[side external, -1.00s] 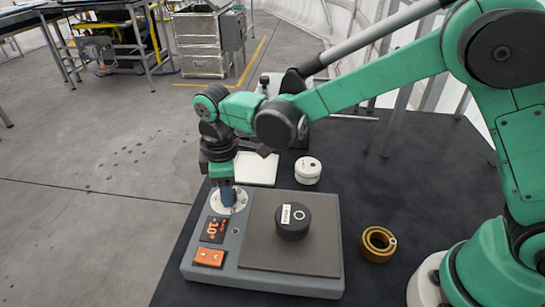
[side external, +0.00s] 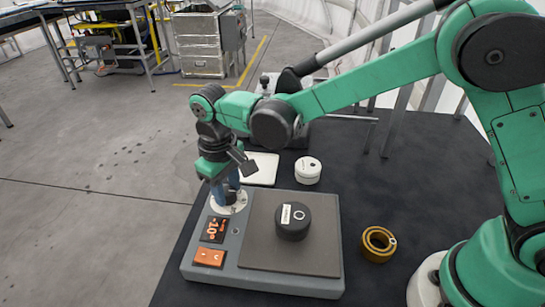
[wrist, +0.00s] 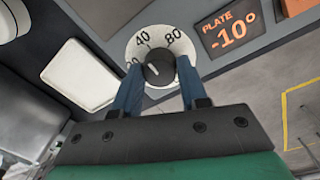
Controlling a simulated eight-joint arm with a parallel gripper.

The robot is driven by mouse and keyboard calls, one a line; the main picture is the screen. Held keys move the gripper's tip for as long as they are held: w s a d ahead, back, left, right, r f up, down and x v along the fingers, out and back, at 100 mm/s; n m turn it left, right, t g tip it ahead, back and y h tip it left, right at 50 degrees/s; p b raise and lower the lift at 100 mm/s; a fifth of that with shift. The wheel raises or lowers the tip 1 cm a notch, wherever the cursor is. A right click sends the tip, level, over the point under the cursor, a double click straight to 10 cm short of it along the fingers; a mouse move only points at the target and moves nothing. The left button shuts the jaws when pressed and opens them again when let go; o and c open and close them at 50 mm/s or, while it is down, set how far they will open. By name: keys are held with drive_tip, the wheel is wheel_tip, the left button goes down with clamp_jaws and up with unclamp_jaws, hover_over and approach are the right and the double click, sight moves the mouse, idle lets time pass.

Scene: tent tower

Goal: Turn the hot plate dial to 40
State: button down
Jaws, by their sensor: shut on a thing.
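The hot plate (side external: 262,285) is a grey unit on the dark table, with a flat brown heating surface. Its dial has a white scale (wrist: 146,36) at the unit's far left corner, with 40 and 80 readable and another number partly covered by a finger. My gripper (wrist: 160,72) is shut on the dark dial knob (wrist: 158,62), one blue finger on each side. A pale pointer line on the knob slants toward the upper left, left of 40 in the wrist view.
A black round weight (side external: 293,222) sits on the heating surface. A white round container (side external: 308,170) and a white tray (side external: 262,168) stand behind the unit. A brass ring (side external: 378,244) lies to the right. An orange button panel (side external: 209,257) is at the front left.

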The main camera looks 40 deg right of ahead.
sight(227, 191)
idle(0.5)
drive_tip(key=shift+c, duration=2.4)
unclamp_jaws()
drive_tip(key=shift+a+r, duration=0.1)
drive_tip(key=shift+r, duration=2.7)
